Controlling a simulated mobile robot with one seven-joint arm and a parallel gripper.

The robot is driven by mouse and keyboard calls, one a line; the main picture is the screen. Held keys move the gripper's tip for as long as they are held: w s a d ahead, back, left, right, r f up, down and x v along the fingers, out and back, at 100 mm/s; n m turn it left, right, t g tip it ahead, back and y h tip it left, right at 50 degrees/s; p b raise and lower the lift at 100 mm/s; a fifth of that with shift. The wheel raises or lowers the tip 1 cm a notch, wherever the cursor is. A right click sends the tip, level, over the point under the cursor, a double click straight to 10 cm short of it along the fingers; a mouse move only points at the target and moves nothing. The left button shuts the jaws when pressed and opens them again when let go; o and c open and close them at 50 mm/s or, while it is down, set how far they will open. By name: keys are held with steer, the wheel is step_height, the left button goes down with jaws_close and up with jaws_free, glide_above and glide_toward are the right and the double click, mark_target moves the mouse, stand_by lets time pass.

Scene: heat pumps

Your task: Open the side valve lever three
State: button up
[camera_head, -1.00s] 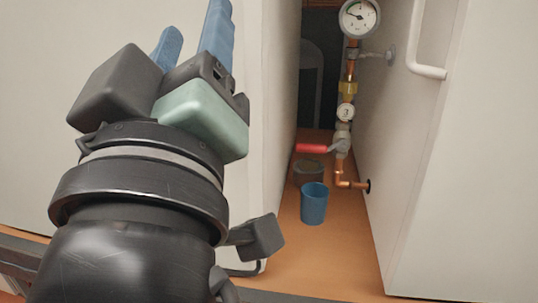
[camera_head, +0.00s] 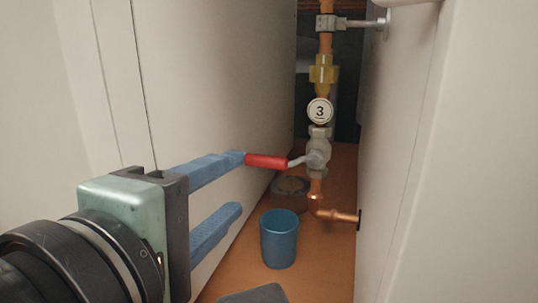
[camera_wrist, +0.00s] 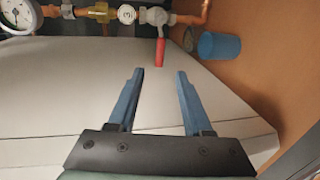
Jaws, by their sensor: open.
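The red valve lever (camera_head: 266,161) sticks out to the left, roughly level, from a grey valve body (camera_head: 318,152) on a vertical copper pipe. A round white tag with the number 3 (camera_head: 320,111) hangs just above it. My gripper (camera_head: 241,183) is open, with its blue fingers pointing toward the pipe. In the head view the upper fingertip overlaps the lever's free end; I cannot tell from that view whether they touch. In the wrist view the red lever (camera_wrist: 160,52) lies ahead of the fingertips of my gripper (camera_wrist: 158,72), between their lines, with a gap and nothing held.
White cabinet walls (camera_head: 210,90) and (camera_head: 405,150) bound a narrow gap. A blue cup (camera_head: 279,239) stands on the orange-brown floor (camera_head: 335,255) below the valve. A copper elbow (camera_head: 325,208) runs into the right wall. A gauge (camera_wrist: 17,15) shows in the wrist view.

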mark_target(262, 162)
steer(key=p+x, duration=0.9)
steer(key=x, duration=0.3)
steer(key=shift+w, duration=0.2)
steer(key=shift+c, duration=0.3)
jaws_close()
stand_by(1.1)
